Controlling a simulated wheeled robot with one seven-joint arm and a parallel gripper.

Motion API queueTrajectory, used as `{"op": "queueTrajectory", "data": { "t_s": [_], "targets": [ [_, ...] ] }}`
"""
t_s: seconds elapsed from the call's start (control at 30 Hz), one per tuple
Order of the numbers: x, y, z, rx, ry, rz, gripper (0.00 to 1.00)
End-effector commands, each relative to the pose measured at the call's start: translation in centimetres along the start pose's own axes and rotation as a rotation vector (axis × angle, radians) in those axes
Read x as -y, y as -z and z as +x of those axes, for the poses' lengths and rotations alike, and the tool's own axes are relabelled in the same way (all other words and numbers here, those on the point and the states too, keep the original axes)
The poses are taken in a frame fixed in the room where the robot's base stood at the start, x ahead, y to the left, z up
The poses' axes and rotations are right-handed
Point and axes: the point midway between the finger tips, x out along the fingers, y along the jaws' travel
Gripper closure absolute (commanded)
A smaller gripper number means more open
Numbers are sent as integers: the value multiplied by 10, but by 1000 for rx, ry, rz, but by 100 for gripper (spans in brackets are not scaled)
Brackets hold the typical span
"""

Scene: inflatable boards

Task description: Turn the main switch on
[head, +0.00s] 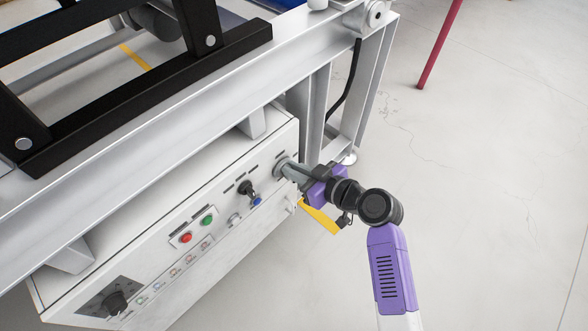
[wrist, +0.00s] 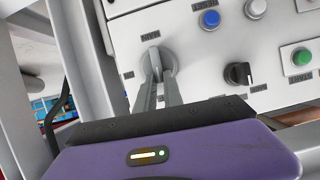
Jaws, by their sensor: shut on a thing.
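A grey rotary switch (head: 279,166) with a raised handle sits near the right end of the white control panel (head: 165,262). In the wrist view my gripper (wrist: 158,82) is shut on the handle, one finger on each side. The fingers hide part of the handle.
A black selector knob (head: 246,188), a blue button (head: 257,201), a green button (head: 207,220) and a red button (head: 186,237) are left of the switch. A large black rotary knob (head: 115,302) is at the far left. A metal frame leg (head: 318,112) stands close behind my gripper.

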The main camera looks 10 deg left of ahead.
Motion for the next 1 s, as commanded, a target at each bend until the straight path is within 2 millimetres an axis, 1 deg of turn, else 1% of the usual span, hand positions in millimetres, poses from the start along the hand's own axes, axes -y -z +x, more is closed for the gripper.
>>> {"op": "queueTrajectory", "data": {
  "t_s": [0.27,1.0],
  "targets": [
    [-7,-2,0,0,70,171,100],
    [-25,-13,5,0,339,821,100]
  ]
}}
